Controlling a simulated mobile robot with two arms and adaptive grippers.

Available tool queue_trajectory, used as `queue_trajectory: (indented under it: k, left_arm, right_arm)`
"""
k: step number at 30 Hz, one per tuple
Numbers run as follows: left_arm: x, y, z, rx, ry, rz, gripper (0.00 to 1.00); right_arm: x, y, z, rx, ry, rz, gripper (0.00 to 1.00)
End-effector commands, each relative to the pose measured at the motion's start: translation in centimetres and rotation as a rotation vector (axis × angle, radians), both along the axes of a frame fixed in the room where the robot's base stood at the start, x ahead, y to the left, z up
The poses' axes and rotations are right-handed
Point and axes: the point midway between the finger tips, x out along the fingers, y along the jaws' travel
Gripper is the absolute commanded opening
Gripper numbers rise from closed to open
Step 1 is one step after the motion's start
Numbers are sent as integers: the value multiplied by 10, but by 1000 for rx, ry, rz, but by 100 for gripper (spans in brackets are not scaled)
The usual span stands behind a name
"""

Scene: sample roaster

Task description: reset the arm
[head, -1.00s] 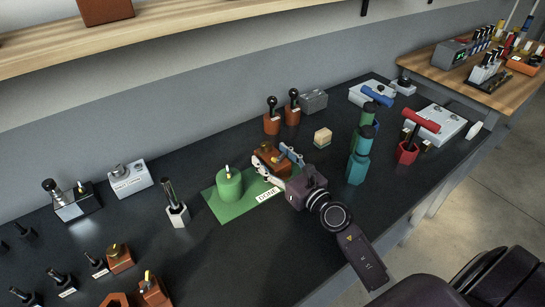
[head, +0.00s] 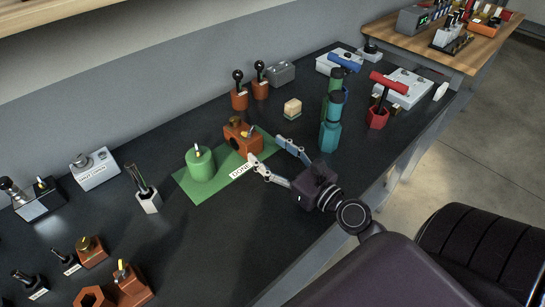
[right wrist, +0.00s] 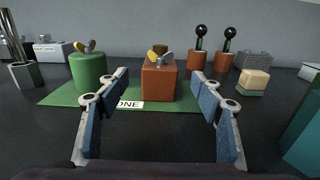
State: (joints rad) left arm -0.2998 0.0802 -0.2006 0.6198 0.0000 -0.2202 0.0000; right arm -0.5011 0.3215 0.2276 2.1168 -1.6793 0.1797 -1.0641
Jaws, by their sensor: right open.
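My right gripper (head: 272,158) is open and empty, just in front of the green mat. In the right wrist view its two blue-padded fingers (right wrist: 160,112) stand wide apart, with nothing between the pads. The orange-brown block (head: 238,136) stands on the green mat (head: 193,191), beyond the fingers. It also shows in the right wrist view (right wrist: 158,80). The green cylinder (head: 201,165) stands to the left of it on the same mat. A white label (head: 242,171) reading "DONE" lies at the mat's front edge. My left gripper is not in view.
Teal and green canisters (head: 330,130) stand close right of my right gripper, with a red tool holder (head: 377,117) beyond. A small wooden block (head: 292,108) and orange holders (head: 240,98) are behind. A grey holder (head: 147,199) stands left.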

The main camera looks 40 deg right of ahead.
Motion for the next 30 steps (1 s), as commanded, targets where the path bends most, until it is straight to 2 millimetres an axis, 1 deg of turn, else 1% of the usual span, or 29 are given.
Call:
queue_trajectory:
  k: [2, 6, 22, 25, 30]
  left_arm:
    - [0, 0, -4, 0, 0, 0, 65]
    - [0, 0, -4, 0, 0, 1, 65]
    - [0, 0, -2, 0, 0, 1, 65]
    - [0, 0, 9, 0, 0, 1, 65]
    - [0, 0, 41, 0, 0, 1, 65]
  right_arm:
    - [-6, 0, -1, -1, 1, 1, 60]
    - [-9, -1, 1, -2, 0, 0, 60]
    - [-9, -1, 3, -2, 0, 1, 60]
    - [-9, -1, 14, -2, -1, 1, 60]
    - [-9, -1, 46, -1, 0, 0, 60]
